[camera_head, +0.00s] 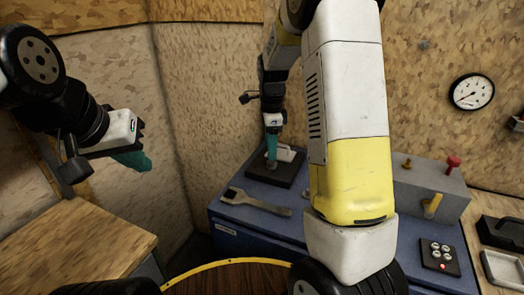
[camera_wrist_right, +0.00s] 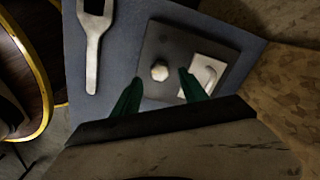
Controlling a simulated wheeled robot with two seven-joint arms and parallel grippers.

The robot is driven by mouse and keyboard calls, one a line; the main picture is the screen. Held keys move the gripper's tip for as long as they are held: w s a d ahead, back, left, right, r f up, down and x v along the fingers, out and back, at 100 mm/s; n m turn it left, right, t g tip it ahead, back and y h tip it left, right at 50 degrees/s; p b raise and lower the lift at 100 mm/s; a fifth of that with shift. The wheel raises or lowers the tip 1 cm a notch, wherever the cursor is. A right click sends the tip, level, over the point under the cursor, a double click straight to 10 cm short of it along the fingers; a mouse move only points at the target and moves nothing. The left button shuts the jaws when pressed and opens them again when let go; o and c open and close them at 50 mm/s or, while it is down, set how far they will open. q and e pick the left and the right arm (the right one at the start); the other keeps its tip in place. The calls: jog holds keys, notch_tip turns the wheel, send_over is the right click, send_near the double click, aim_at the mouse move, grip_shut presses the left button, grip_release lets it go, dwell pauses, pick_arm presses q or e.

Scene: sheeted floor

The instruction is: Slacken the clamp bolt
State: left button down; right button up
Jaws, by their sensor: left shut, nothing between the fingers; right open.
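The bolt (camera_wrist_right: 160,72) has a pale hexagonal head and stands on a dark square plate (camera_wrist_right: 158,38), beside a light clamp piece (camera_wrist_right: 204,73). In the head view the dark plate (camera_head: 268,173) lies on the blue bench, and my gripper hides the bolt. My right gripper (camera_head: 272,160) points down over the plate. In the right wrist view its green fingers (camera_wrist_right: 160,85) are open, with the bolt head showing between their tips; I cannot tell whether they touch it. A grey wrench (camera_head: 257,202) lies on the bench, apart from both grippers. My left gripper (camera_head: 135,160) is shut and empty, raised at left.
The blue bench (camera_head: 230,215) also bears a grey box (camera_head: 440,183) with a red knob and yellow lever, and a small button panel (camera_head: 439,257). A wooden table (camera_head: 75,245) stands at left. A round yellow-rimmed top (camera_head: 225,280) is in front. A gauge (camera_head: 472,92) hangs on the wall.

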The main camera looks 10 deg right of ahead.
aim_at(272, 165)
jog(key=shift+f, duration=2.25)
grip_shut()
